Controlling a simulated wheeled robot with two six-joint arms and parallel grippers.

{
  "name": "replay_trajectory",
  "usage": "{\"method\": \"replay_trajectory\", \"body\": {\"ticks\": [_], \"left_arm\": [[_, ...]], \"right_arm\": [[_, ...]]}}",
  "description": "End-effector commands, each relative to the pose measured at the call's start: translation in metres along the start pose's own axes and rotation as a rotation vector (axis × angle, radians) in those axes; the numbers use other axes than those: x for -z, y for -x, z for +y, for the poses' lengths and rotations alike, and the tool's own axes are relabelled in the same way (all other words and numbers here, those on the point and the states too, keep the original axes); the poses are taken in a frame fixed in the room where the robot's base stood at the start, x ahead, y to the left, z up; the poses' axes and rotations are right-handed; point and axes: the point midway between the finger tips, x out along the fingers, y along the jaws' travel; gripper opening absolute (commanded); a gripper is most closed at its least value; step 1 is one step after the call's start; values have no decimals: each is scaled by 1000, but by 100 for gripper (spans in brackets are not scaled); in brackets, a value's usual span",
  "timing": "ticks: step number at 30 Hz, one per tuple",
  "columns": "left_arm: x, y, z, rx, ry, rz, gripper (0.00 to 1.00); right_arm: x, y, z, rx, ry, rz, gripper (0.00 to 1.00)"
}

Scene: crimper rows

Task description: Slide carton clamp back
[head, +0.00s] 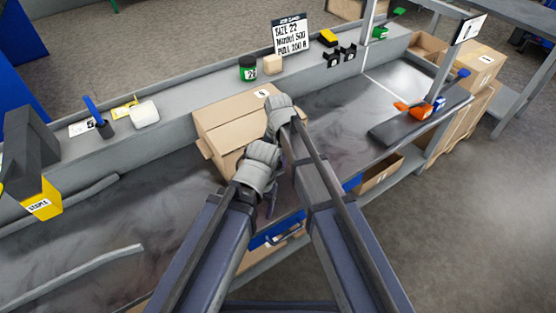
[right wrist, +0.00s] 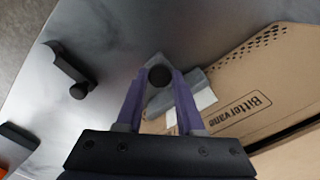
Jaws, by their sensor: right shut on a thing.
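A brown carton (head: 236,118) sits on the grey bench in the head view, in front of my arms. In the right wrist view the carton (right wrist: 275,75) lies to the right, printed "Bittervane". A grey clamp (right wrist: 193,80) with a round black knob (right wrist: 159,75) is beside the carton edge. My right gripper (right wrist: 157,84) has its purple fingers on either side of the knob and is shut on it. In the head view my right gripper (head: 280,115) is at the carton's right side, its fingers hidden. My left gripper (head: 262,178) is at the carton's near side, its fingers unclear.
A black bar with a knob (right wrist: 68,70) is on the metal bench left of the clamp. A raised ledge behind holds a green jar (head: 248,68) and a job card (head: 291,36). A dark mat (head: 400,128) with an orange tool lies right. The bench between has free room.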

Motion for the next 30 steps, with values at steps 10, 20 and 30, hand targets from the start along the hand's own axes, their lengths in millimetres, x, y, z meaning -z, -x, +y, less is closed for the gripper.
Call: {"method": "replay_trajectory", "body": {"ticks": [10, 20, 30], "left_arm": [[0, 0, 0, 0, 0, 0, 71], [0, 0, 0, 0, 0, 0, 71], [0, 0, 0, 0, 0, 0, 71]], "right_arm": [[0, 0, 0, 0, 0, 0, 0], [0, 0, 0, 0, 0, 0, 0], [-24, 0, 23, 0, -1, 0, 0]]}}
